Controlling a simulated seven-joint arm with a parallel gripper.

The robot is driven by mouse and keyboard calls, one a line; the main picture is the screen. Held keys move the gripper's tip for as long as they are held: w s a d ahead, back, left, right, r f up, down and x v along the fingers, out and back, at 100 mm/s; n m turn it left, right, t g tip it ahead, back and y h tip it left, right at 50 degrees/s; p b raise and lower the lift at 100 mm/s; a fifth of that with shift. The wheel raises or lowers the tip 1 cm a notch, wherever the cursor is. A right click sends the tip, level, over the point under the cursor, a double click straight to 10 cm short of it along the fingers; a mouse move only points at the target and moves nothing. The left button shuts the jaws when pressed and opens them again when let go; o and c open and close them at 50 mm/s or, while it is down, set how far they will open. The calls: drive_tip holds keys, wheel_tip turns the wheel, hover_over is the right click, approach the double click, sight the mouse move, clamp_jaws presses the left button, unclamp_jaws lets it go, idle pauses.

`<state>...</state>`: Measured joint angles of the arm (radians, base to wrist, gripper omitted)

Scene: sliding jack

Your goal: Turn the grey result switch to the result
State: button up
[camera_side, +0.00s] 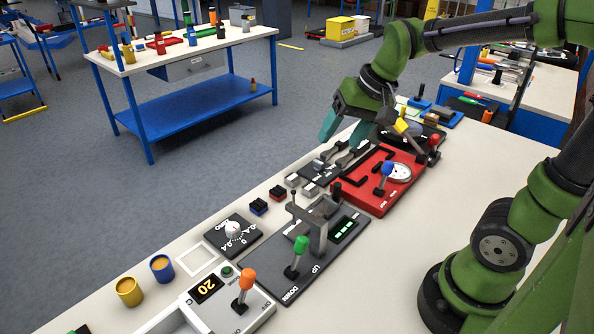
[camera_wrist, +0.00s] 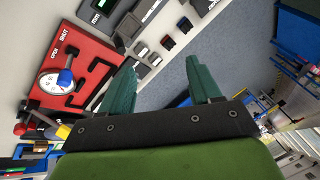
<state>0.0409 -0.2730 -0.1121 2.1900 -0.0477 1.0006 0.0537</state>
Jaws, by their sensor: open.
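A round light grey knob (camera_side: 233,230) sits on a black plate with white markings around it, left of centre on the bench in the side view. I take it for the grey result switch; its label is too small to read surely. I cannot pick it out in the wrist view. My gripper (camera_side: 345,134) is open and empty, with two teal fingers. It is in the air near the far bench edge, by the red panel, well away from the knob. The fingers also show in the wrist view (camera_wrist: 162,72).
The red panel (camera_side: 360,197) has a blue-knobbed lever and a white gauge. A grey panel (camera_side: 345,247) bears a raised frame and a green-knobbed lever. A white box (camera_side: 203,314) has an orange-knobbed lever and a display. Yellow and blue cups stand at left.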

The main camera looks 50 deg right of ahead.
sight(318, 165)
drive_tip(key=w+d+f+m+g+h, duration=0.1)
drive_tip(key=w+d+f+m+g, duration=0.1)
drive_tip(key=w+d+m, duration=0.5)
drive_tip(key=w+d+f+m+g+h, duration=0.1)
drive_tip(key=w+d+f+m+g, duration=0.25)
drive_tip(key=w+d, duration=0.5)
drive_tip(key=shift+m+t, duration=0.35)
drive_tip(key=shift+t, duration=0.1)
drive_tip(key=f, duration=1.5)
drive_tip(key=shift+w+a+f, duration=0.1)
drive_tip(key=shift+w+a, duration=0.25)
drive_tip(key=shift+w, duration=0.05)
drive_tip(key=shift+c, duration=0.2)
drive_tip(key=c, duration=1)
